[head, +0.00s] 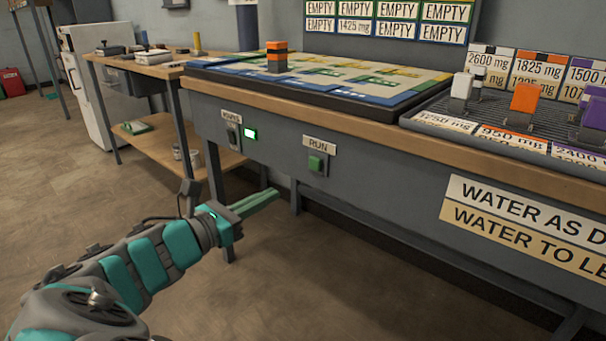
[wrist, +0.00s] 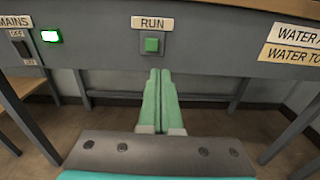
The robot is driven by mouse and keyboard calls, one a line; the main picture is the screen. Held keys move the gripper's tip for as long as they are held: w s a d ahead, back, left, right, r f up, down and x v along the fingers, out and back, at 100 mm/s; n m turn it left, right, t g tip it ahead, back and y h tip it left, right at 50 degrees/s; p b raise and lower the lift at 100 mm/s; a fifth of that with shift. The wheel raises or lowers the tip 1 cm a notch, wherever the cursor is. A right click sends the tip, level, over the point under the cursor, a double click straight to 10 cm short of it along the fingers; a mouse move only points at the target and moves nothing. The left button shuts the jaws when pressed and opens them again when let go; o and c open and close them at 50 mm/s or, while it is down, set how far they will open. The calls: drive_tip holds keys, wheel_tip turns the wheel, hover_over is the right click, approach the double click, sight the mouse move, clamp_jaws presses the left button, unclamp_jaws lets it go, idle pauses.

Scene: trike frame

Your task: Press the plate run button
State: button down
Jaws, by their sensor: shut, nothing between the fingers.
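In the wrist view my gripper (wrist: 160,72) shows below the button.
A MAINS switch (head: 233,133) with a lit green lamp (head: 250,133) is left of RUN. A board (head: 340,98) with an orange-and-black block (head: 277,57) lies on the bench above. A rack (head: 487,118) with weights stands right. Floor in front is clear.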

sight(314, 163)
drive_tip(key=shift+a+n+t, duration=0.3)
drive_tip(key=shift+a, duration=0.55)
drive_tip(key=b+x, duration=0.1)
drive_tip(key=x, duration=1.2)
drive_tip(key=shift+w+d+f, duration=0.1)
drive_tip(key=shift+w+d, duration=0.1)
drive_tip(key=shift+w, duration=0.05)
drive_tip(key=shift+w+d, duration=0.1)
drive_tip(key=shift+w, duration=0.05)
drive_tip(key=shift+w, duration=0.1)
drive_tip(key=shift+w+d+r+p, duration=0.3)
drive_tip(key=shift+w+d+p, duration=0.2)
drive_tip(key=shift+p, duration=0.4)
drive_tip(key=shift+f, duration=0.1)
